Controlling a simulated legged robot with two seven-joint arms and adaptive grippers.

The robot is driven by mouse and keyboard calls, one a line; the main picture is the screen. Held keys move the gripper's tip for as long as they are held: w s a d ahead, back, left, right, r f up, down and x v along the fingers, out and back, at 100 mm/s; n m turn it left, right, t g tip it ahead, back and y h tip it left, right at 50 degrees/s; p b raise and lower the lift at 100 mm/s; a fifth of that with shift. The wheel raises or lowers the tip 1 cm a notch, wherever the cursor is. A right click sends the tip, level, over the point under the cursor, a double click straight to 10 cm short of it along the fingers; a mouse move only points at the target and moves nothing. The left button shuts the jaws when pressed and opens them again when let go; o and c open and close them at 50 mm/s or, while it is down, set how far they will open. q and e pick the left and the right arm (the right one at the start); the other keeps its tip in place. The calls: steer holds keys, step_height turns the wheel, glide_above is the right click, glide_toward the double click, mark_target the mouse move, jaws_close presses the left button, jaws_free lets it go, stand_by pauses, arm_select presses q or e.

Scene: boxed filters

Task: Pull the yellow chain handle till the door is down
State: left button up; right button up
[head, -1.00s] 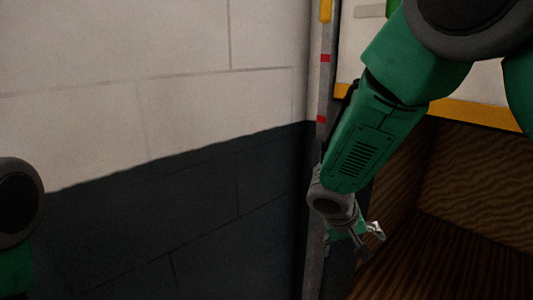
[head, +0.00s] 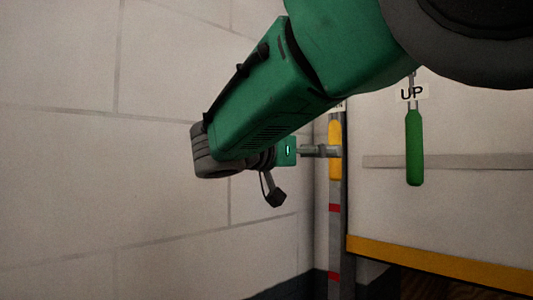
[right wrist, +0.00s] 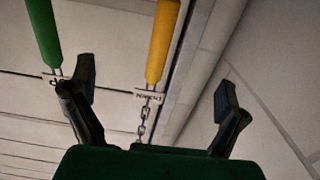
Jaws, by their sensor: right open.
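The yellow chain handle (head: 335,132) hangs upright beside the door's left edge in the head view. My right gripper (head: 325,151) reaches it from the left, a grey finger overlapping the handle's middle. In the right wrist view, my right gripper (right wrist: 155,90) is open, and the yellow handle (right wrist: 163,42) appears between its spread fingers with a label and chain at its end. Contact cannot be told. The pale door (head: 450,215) is partly raised; its yellow bottom edge (head: 440,268) stands above a dark opening. My left gripper is out of view.
A green handle (head: 414,148) labelled UP hangs to the right of the yellow one; it also shows left of the fingers in the right wrist view (right wrist: 43,32). A post with red marks (head: 335,230) stands below the yellow handle. A block wall (head: 70,190) fills the left.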

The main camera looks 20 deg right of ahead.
steer(key=p+x, duration=0.5)
steer(key=x, duration=0.4)
steer(key=shift+w+a+r, duration=0.1)
steer(key=shift+d, duration=0.6)
steer(key=shift+a, duration=0.7)
steer(key=c, duration=2)
jaws_close()
steer(key=shift+d, duration=0.15)
